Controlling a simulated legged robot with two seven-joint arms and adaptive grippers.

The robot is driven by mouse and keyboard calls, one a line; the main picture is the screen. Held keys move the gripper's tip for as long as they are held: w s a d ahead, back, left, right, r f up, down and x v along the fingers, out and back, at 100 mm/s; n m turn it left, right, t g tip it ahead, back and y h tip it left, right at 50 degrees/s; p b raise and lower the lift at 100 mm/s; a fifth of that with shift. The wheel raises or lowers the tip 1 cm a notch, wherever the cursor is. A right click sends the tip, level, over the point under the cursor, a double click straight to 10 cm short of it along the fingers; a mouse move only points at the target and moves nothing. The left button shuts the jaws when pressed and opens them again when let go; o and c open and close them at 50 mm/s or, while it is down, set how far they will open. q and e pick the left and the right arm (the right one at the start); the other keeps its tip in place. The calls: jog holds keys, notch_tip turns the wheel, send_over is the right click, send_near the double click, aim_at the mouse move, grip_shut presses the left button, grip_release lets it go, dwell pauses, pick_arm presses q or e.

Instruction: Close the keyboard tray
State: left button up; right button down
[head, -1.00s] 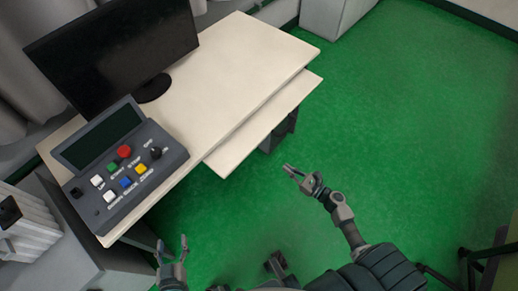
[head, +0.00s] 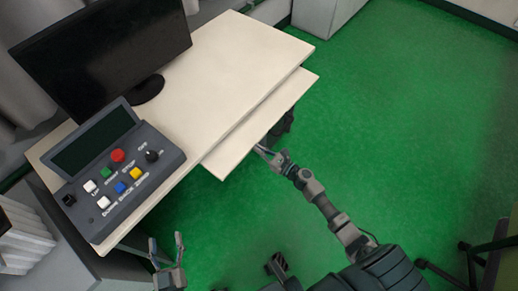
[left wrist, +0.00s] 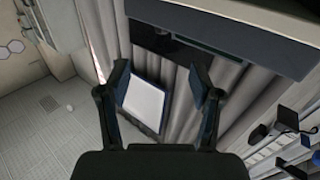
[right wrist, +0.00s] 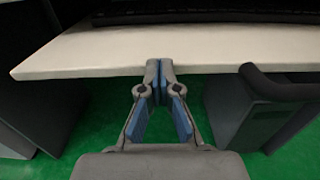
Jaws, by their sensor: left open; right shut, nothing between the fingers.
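The keyboard tray (head: 262,128) is a cream board sticking out from under the front edge of the desk (head: 232,62). In the right wrist view the tray (right wrist: 215,48) spans the picture, with a dark keyboard (right wrist: 205,12) on it. My right gripper (head: 259,149) is shut and empty, its fingertips at the tray's front edge; in the right wrist view the closed fingertips (right wrist: 159,66) overlap that edge, and I cannot tell if they touch. My left gripper (head: 166,242) is open and empty, low in front of the desk's left part, away from the tray.
A control box (head: 115,172) with coloured buttons stands on the desk's near left part, and a black monitor (head: 105,50) stands behind it.

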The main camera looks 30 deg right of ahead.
aim_at(241, 136)
pick_arm(q)
jog(key=shift+d, duration=0.2)
pick_arm(e)
jog(key=shift+d, duration=0.15)
jog(key=x, duration=0.5)
jog(key=b+x, duration=0.1)
jog(key=x, duration=0.3)
jog(key=shift+w+a+f, duration=0.2)
jog(key=shift+w, duration=0.1)
jog(key=shift+r, duration=0.4)
pick_arm(q)
jog(key=r+t, duration=0.3)
jog(key=r, duration=0.1)
jog(key=shift+s+d+h, duration=0.3)
jog(key=shift+s+h, duration=0.1)
pick_arm(e)
jog(key=shift+w+d, duration=0.1)
jog(key=shift+w, duration=0.05)
pick_arm(q)
jog(key=shift+f, duration=0.1)
